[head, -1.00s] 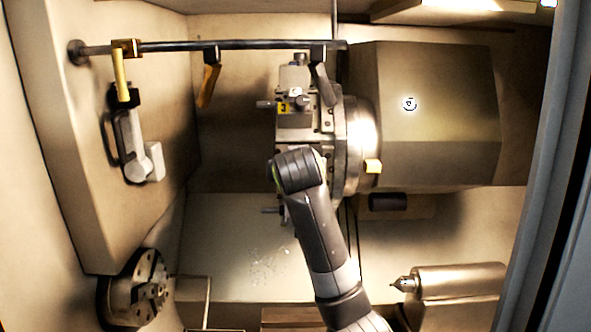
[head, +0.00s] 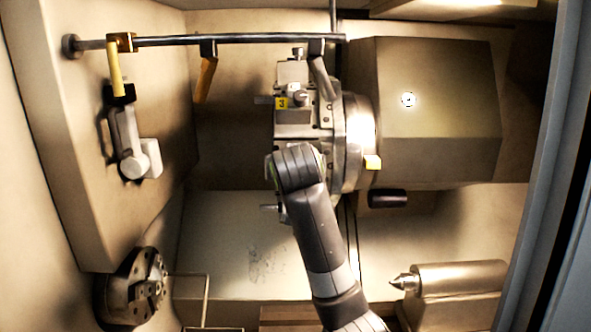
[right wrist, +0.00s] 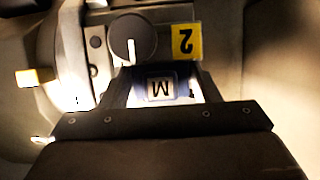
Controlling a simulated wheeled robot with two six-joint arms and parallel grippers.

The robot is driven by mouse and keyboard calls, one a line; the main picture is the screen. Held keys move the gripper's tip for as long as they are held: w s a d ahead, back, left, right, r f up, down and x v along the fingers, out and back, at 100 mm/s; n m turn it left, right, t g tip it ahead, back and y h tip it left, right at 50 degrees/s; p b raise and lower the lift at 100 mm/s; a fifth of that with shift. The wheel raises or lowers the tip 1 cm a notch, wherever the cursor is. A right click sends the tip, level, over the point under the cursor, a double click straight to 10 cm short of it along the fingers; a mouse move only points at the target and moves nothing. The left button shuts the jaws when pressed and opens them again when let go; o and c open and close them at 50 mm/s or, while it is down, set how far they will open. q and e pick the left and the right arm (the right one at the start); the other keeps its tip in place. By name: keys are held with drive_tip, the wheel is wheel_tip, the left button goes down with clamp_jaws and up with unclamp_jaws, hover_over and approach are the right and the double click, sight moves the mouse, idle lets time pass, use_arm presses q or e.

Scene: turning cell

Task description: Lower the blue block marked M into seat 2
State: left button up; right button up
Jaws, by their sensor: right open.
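The blue block marked M (right wrist: 159,88) shows in the right wrist view, its pale lettered face toward the camera. My right gripper (right wrist: 160,71) is open, with one dark finger on each side of the block. The yellow tag with a 2 (right wrist: 186,41) is just beyond the block, beside a round knob. The seat around the block is mostly hidden by the fingers and block, so I cannot tell how deep the block sits. In the head view my right arm covers the gripper and block at the tool turret (head: 337,135). My left gripper is out of view.
A tag marked 3 (head: 282,103) sits on a holder above my right arm. A bar (head: 245,40) with hanging hooks runs across the top. A chuck (head: 140,285) is lower left and a pointed tailstock (head: 455,278) lower right. The floor between them is fairly clear.

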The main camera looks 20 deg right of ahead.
drive_tip(key=shift+o, duration=0.3)
drive_tip(key=b+v, duration=0.4)
drive_tip(key=v, duration=0.7)
drive_tip(key=shift+a+f, duration=0.15)
drive_tip(key=shift+f, duration=0.25)
drive_tip(key=p+v, duration=0.5)
drive_tip(key=v, duration=0.1)
drive_tip(key=shift+r, duration=0.35)
drive_tip(key=shift+d, duration=0.25)
